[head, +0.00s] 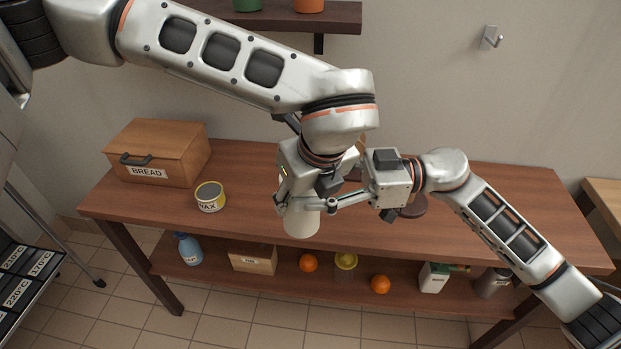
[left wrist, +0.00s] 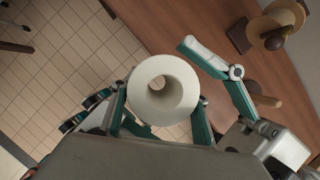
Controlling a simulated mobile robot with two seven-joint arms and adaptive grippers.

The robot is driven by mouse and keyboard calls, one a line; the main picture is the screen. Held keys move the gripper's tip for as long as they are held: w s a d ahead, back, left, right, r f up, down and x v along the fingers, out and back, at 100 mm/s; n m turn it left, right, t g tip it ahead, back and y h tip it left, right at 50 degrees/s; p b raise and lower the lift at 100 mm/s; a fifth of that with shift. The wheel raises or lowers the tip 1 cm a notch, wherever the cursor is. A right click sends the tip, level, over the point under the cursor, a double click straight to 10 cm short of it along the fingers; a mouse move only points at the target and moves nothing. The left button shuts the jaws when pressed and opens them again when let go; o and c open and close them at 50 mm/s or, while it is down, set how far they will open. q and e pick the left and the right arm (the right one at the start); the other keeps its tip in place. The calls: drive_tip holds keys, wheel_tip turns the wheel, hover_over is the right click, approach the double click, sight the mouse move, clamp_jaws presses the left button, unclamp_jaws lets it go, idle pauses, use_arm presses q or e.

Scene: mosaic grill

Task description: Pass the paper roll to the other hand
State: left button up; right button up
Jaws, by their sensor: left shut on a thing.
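The white paper roll (head: 301,222) hangs below my left gripper (head: 300,190), in front of the table's front edge. In the left wrist view the roll (left wrist: 146,73) shows end-on with its hollow core, between my left gripper's teal fingers (left wrist: 160,115), which are shut on it. My right gripper (head: 345,195) comes in from the right, close to the roll. In the left wrist view one finger of my right gripper (left wrist: 208,58) is spread wide, with a gap between it and the roll. Its other finger is partly hidden, so contact there cannot be told.
The wooden table (head: 250,160) is behind the roll. A bread box (head: 180,140) and a wax tin (head: 210,197) stand at its left. The lower shelf holds a blue bottle (head: 188,248), a small box (head: 253,259) and oranges (head: 380,284). Brown round objects (left wrist: 262,92) are near the right gripper.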

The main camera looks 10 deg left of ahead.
use_arm(q)
drive_tip(key=shift+o, duration=0.2)
use_arm(e)
drive_tip(key=c, duration=1.2)
use_arm(q)
drive_tip(key=o, duration=1.2)
use_arm(e)
drive_tip(key=shift+c, duration=0.6)
